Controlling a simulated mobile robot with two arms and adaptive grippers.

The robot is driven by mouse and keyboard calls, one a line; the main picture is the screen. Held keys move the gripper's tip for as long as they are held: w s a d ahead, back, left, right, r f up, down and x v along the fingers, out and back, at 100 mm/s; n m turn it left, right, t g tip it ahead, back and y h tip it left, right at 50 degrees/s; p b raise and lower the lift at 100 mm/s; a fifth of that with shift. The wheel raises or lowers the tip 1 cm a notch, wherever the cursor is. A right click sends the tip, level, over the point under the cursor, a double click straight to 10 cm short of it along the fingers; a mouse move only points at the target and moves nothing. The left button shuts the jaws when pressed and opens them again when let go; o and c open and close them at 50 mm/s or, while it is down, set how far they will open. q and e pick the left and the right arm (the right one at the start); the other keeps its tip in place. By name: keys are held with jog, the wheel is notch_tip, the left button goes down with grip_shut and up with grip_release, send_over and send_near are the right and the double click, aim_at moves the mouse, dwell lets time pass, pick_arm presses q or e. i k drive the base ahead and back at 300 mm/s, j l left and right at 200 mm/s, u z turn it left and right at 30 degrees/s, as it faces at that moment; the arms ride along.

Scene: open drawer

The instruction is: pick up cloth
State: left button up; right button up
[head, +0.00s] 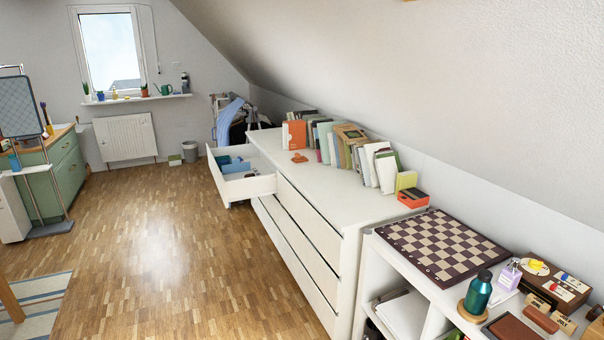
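An open white drawer (247,187) sticks out to the left from the top of the white dresser (309,222). A small blue folded-looking item (236,168), possibly cloth, lies in it, with darker teal items (223,160) beside it. A larger light blue cloth-like piece (229,114) hangs over something dark behind the dresser. I cannot tell from this distance which of these is the task's cloth. Neither of my grippers is in view.
Books (352,147) stand along the back of the dresser top. A low shelf (397,268) in front holds a chessboard (441,244) and a teal bottle (478,292). The wooden floor (165,240) left of the dresser is clear. A green cabinet (60,175) stands at the left.

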aim_at(298, 157)
jog(key=i+j+u, duration=0.25)
jog(key=i, duration=0.35)
jog(key=i+j+u, duration=0.3)
jog(key=i, duration=0.35)
jog(key=i+u, duration=0.25)
jog(key=i, duration=0.4)
jog(key=i+z, duration=0.25)
jog(key=i, duration=0.2)
jog(key=i+j+z, duration=0.25)
jog(key=i, duration=0.25)
jog(key=i+j+z, duration=0.1)
jog(key=i+z, duration=0.15)
jog(key=i, duration=0.2)
